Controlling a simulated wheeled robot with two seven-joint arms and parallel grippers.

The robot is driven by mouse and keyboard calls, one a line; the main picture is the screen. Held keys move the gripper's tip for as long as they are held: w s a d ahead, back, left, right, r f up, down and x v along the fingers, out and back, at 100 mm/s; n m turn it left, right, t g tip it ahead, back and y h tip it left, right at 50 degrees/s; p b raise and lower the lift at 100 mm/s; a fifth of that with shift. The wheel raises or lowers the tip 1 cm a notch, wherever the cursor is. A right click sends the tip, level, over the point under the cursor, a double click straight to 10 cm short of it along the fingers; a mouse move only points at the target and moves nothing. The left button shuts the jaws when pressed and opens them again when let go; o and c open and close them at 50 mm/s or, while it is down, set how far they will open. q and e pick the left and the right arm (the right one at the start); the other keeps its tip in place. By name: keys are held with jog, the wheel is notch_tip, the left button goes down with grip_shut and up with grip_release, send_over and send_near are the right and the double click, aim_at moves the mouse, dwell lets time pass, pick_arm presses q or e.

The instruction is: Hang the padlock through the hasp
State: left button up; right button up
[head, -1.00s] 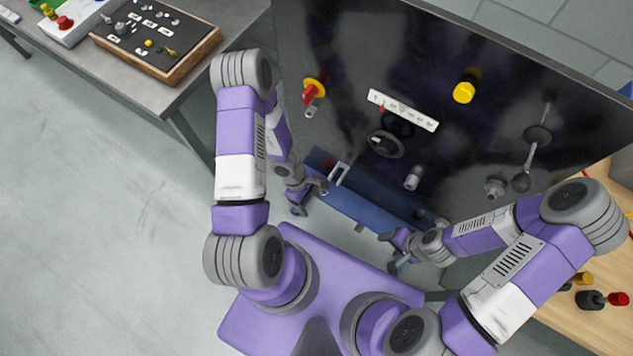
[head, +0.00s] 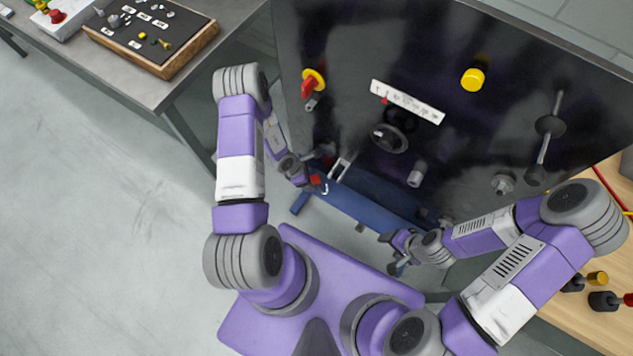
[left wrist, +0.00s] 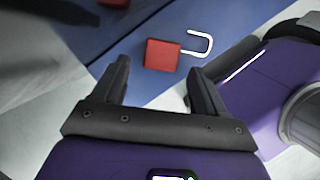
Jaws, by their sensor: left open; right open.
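A red padlock (head: 315,180) with a pale U-shaped shackle shows over the blue shelf at the foot of the dark panel. In the left wrist view the padlock (left wrist: 162,54) is just beyond my fingertips, with its shackle pointing right. My left gripper (left wrist: 159,68) is open and empty, its fingers on either side of the padlock's line. In the head view my left gripper (head: 302,174) is beside the padlock and partly hidden. My right gripper (head: 391,254) is open and empty at the shelf's right part. I cannot tell surely which fitting is the hasp.
The dark panel (head: 450,60) carries a red-and-yellow rotary switch (head: 312,82), a white label strip (head: 408,101), a yellow knob (head: 473,79), a round handle (head: 388,138) and a lever (head: 550,126). The blue shelf (head: 365,209) runs below. Tables stand at both sides.

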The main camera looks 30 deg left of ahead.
pick_arm(q)
jog(key=shift+w+d+f, duration=0.15)
jog(key=shift+d+f, duration=0.05)
jog(key=shift+f, duration=0.5)
jog(key=c, duration=1.2)
jog(key=shift+r, duration=0.1)
jog(key=shift+c, duration=0.2)
